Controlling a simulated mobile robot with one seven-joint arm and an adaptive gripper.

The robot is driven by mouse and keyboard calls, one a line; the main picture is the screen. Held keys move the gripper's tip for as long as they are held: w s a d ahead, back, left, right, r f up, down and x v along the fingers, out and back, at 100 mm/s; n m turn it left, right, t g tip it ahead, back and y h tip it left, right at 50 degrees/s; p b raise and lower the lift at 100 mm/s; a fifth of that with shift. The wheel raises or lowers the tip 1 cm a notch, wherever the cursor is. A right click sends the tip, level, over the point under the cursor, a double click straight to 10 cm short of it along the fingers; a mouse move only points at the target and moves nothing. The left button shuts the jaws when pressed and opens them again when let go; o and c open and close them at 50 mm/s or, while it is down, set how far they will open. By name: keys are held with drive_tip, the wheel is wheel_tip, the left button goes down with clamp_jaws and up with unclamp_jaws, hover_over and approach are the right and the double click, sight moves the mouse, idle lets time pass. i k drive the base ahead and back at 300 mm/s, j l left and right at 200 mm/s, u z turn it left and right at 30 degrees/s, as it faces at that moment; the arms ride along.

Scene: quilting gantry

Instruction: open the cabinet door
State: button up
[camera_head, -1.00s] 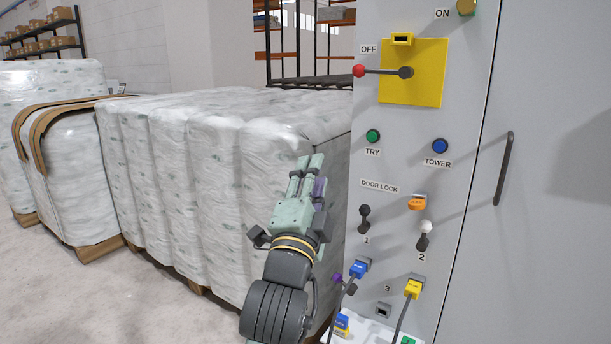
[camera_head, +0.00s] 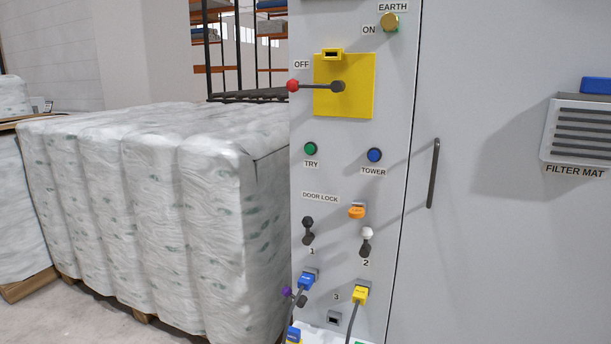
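The grey cabinet door (camera_head: 490,250) fills the right of the head view and looks shut, its edge flush with the control panel (camera_head: 325,180). A dark vertical bar handle (camera_head: 433,173) sits near the door's left edge. On the panel, a lever with a red knob (camera_head: 293,86) on a yellow plate (camera_head: 360,90) points left to OFF. Below the DOOR LOCK label stand a black-tipped toggle (camera_head: 307,229) marked 1 and a white-tipped toggle (camera_head: 367,240) marked 2. An orange plug-like piece (camera_head: 356,212) sits above toggle 2. My gripper is out of view.
Blue (camera_head: 307,280) and yellow (camera_head: 361,292) plugs with cables sit low on the panel, beside an empty socket (camera_head: 334,318) near 3. A vent marked FILTER MAT (camera_head: 575,131) juts from the door. Wrapped pallet loads (camera_head: 150,200) stand close on the left.

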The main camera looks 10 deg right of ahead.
sight(505, 238)
drive_tip(key=z, duration=1.4)
drive_tip(key=j+z, duration=0.25)
drive_tip(key=j, duration=0.25)
